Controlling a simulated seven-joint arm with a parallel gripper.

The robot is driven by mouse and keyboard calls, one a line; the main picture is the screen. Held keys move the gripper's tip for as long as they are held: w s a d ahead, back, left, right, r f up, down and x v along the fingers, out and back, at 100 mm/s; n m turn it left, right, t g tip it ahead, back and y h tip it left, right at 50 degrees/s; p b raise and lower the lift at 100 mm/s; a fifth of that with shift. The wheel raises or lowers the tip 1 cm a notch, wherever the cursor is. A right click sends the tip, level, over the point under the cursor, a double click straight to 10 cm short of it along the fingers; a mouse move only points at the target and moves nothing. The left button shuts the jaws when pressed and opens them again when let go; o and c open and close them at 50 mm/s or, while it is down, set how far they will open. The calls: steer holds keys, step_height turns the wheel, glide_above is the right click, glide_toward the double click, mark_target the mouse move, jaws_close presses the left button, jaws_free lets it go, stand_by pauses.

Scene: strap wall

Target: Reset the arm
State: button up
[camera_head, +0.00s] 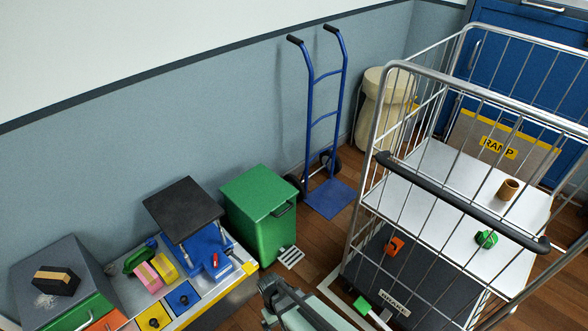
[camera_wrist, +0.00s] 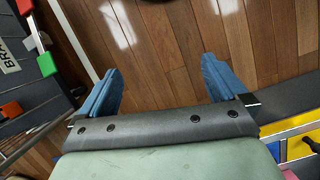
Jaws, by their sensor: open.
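My gripper (camera_wrist: 160,72) shows in the wrist view with its two blue fingers wide apart and only wooden floor between and beyond them. It is open and empty. In the head view my grey-green hand (camera_head: 300,308) is at the bottom middle, between the bench on the left and the wire cage trolley (camera_head: 384,66) on the right. Its fingertips are hard to make out there. It appears apart from both.
The bench (camera_head: 205,302) carries coloured blocks, drawers and a black plate (camera_head: 183,208). A green pedal bin (camera_head: 262,215) and a blue hand truck (camera_head: 325,115) stand by the wall. The trolley holds a brown cup (camera_head: 508,189) and a green knob (camera_head: 487,239). Floor between is clear.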

steer(key=s+d+f+m+g+y, duration=0.1)
steer(key=s+d+f+m, duration=0.1)
steer(key=s+d, duration=0.4)
steer(key=s+d+f+m+g, duration=0.2)
steer(key=s+d+m, duration=0.2)
steer(key=d, duration=1)
steer(key=shift+s+d+m+g+y, duration=0.3)
steer(key=shift+s+d+y, duration=0.1)
steer(key=shift+s, duration=0.8)
